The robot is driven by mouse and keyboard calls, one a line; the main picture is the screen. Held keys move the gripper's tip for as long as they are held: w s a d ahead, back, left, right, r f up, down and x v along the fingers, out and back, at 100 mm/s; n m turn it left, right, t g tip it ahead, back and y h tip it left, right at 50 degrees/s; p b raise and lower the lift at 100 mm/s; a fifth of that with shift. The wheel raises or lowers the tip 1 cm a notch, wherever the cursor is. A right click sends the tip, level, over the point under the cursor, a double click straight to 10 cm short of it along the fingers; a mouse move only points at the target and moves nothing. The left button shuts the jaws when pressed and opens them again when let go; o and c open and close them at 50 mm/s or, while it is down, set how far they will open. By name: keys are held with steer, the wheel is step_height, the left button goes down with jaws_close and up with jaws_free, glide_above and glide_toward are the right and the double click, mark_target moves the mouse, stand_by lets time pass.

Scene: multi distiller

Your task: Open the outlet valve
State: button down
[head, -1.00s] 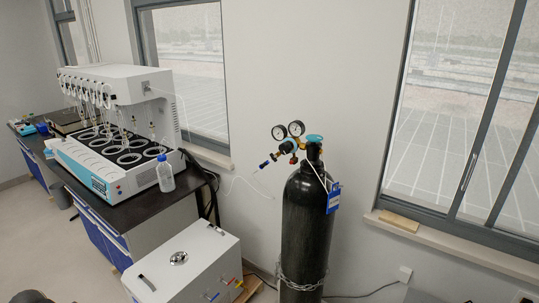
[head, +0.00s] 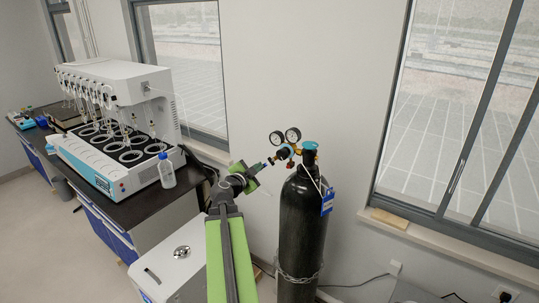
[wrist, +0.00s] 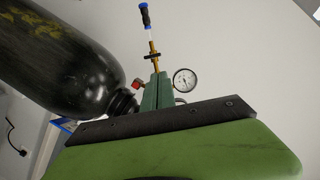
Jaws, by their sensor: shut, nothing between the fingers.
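A black gas cylinder (head: 303,235) stands upright by the wall, with a regulator (head: 291,152) and two round gauges at its top. A brass outlet stem (wrist: 153,47) with a small dark crosspiece, likely the outlet valve, shows in the wrist view just beyond my fingertips. A black fitting with blue ends (wrist: 145,17) sits at its far end. My green gripper (head: 256,168) is shut and empty, just left of the regulator. In the wrist view its fingers (wrist: 157,92) point at the stem, between a red part and a gauge (wrist: 185,80); contact cannot be told.
A chain (head: 298,277) is around the cylinder, and a blue tag (head: 327,201) hangs from its neck. A white distiller (head: 115,90) and a bottle (head: 166,170) stand on the dark bench at left. A white box (head: 170,262) is on the floor beside my arm.

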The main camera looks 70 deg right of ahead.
mark_target(269, 159)
steer(key=d, duration=0.3)
steer(key=d+f+b, duration=0.1)
steer(key=d, duration=0.2)
steer(key=s+d, duration=0.1)
steer(key=d, duration=0.3)
steer(key=shift+d+f+b, duration=0.1)
steer(key=shift+f+b, duration=0.25)
steer(key=shift+b, duration=0.05)
